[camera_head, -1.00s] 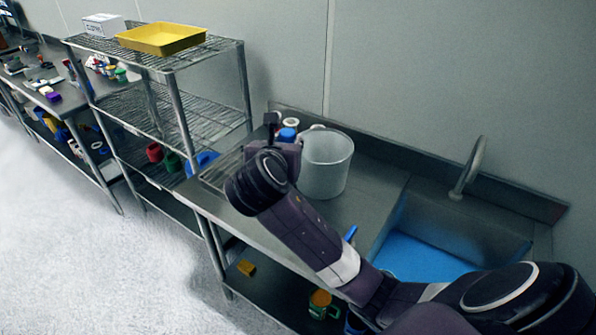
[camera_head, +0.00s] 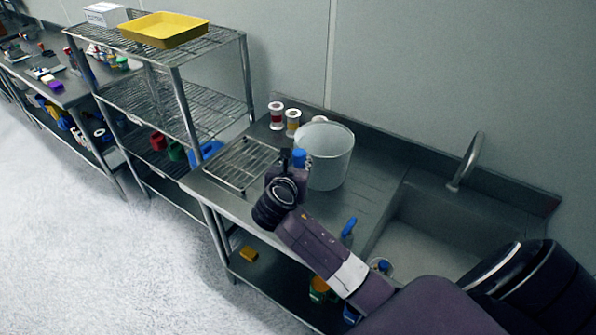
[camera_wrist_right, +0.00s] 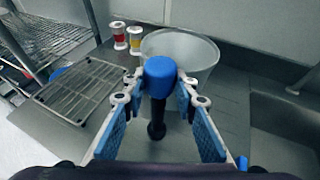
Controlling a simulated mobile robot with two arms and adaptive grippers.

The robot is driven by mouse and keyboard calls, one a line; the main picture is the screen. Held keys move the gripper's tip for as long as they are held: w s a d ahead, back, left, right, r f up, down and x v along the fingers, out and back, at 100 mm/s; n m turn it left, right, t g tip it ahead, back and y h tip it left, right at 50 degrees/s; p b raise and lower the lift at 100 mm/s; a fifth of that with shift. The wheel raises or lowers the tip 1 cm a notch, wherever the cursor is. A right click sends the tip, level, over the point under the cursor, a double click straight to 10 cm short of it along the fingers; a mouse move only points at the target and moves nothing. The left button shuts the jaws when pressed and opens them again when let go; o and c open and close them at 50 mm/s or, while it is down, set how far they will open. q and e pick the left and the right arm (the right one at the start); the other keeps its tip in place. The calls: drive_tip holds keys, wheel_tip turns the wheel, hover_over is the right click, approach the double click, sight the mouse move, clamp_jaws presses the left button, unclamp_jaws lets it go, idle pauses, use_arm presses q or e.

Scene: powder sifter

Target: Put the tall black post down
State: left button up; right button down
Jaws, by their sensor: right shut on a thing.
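The tall black post (camera_wrist_right: 157,118) has a blue cap and stands between the fingers in the right wrist view. Its blue cap also shows in the head view (camera_head: 299,158), in front of the white bucket. My right gripper (camera_wrist_right: 160,88) is shut on the post near its top, with blue pads on either side. The post looks upright over the metal counter (camera_head: 352,205); I cannot tell whether its foot touches the counter. In the head view (camera_head: 290,163) my wrist hides most of the post. My left gripper is not in view.
The white bucket (camera_head: 330,152) stands close behind the post. A wire rack (camera_head: 240,163) lies to its left, and two jars (camera_head: 284,120) stand at the back. A sink (camera_head: 430,232) is at the right. Bare counter lies between bucket and sink.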

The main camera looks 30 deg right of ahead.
wheel_tip(320, 180, down, 4)
drive_tip(key=shift+f+p, duration=0.25)
drive_tip(key=shift+p, duration=0.1)
drive_tip(key=shift+f, duration=0.15)
drive_tip(key=c, duration=1.5)
unclamp_jaws()
drive_tip(key=shift+c, duration=0.2)
